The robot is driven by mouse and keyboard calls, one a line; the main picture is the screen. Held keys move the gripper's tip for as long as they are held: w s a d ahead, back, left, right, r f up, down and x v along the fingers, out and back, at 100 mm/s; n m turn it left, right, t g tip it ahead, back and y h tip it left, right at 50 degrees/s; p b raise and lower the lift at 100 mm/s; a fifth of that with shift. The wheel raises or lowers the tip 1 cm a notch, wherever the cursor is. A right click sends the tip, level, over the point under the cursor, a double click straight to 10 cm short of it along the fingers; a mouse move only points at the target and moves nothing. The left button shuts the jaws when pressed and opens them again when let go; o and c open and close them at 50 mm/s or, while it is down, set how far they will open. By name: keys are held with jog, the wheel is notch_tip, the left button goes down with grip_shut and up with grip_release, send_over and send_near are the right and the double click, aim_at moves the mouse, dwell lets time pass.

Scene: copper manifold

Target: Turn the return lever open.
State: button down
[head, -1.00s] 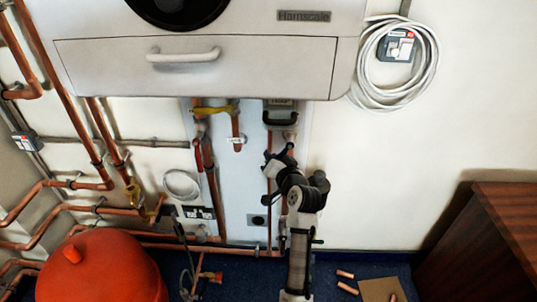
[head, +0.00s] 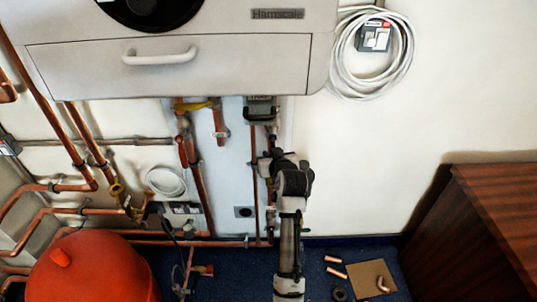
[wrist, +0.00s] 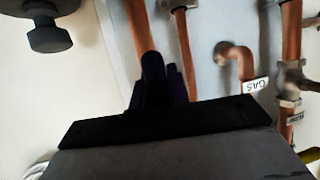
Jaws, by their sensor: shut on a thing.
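My gripper (head: 268,161) is at the vertical copper pipes below the boiler, right of the middle of the pale backboard. In the wrist view, my gripper (wrist: 155,98) is shut around a narrow dark-blue piece, which I take to be the return lever (wrist: 153,68). It stands in front of a copper pipe. The jaws hide most of the lever, and its exact angle to the pipe cannot be told. In the head view my own arm and gripper cover it.
The white boiler (head: 180,60) overhangs the pipes. A yellow lever (head: 196,104) and a red lever (head: 182,152) lie to the left. A red vessel (head: 85,270) and wooden cabinet (head: 490,230) flank the floor.

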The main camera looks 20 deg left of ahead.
jog(key=shift+d, duration=0.1)
dwell(0.4)
jog(key=c, duration=1.3)
grip_release()
jog(key=shift+c, duration=0.2)
jog(key=shift+s, duration=0.1)
jog(key=b+v, duration=0.1)
jog(key=v, duration=1.2)
jog(key=shift+s+d+r+b, duration=0.15)
jog(key=shift+s+d+b, duration=0.1)
jog(key=shift+b, duration=0.05)
